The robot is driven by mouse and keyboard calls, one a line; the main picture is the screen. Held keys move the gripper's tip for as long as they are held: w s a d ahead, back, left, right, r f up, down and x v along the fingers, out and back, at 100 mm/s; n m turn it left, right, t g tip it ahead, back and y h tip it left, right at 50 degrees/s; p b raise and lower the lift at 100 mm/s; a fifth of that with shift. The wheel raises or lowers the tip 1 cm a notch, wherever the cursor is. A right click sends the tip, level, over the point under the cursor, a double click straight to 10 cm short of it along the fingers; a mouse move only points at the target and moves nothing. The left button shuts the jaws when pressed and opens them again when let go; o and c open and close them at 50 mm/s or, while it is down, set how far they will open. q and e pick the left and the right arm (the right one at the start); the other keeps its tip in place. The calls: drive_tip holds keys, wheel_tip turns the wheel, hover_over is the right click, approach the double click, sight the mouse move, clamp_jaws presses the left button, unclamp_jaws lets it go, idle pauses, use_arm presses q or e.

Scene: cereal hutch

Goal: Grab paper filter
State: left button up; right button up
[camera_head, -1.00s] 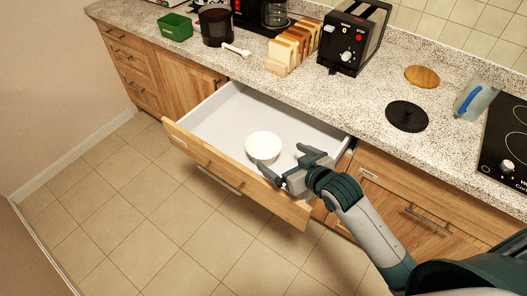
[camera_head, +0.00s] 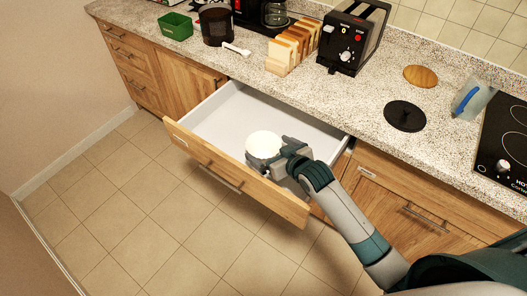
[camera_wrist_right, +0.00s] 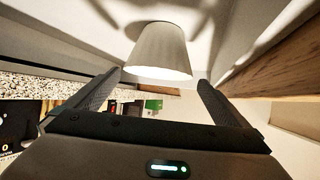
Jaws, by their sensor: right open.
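The white paper filter (camera_head: 263,143) sits in the open drawer (camera_head: 222,113), near its front panel. In the right wrist view the filter (camera_wrist_right: 159,50) shows as a pale tapered cup, beyond and between the two dark fingers. My right gripper (camera_head: 265,157) is open, low in the drawer, with its fingers at the near side of the filter. The wrist view shows the right gripper (camera_wrist_right: 155,88) with its fingers spread wide, not closed on the filter. My left gripper is not in view.
The wooden drawer front (camera_head: 228,175) runs close beside my right gripper. On the counter (camera_head: 340,95) above stand a toaster (camera_head: 352,40), bread slices (camera_head: 293,48), a dark container (camera_head: 215,27) and a black lid (camera_head: 405,116). The drawer's left part is empty.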

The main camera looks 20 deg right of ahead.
sight(257, 140)
drive_tip(key=shift+w, duration=0.1)
drive_tip(key=shift+p+x, duration=0.55)
drive_tip(key=shift+x, duration=0.4)
drive_tip(key=shift+p+x, duration=0.4)
drive_tip(key=shift+x, duration=1.2)
drive_tip(key=shift+d+f, duration=0.1)
drive_tip(key=shift+d, duration=0.1)
drive_tip(key=c, duration=0.8)
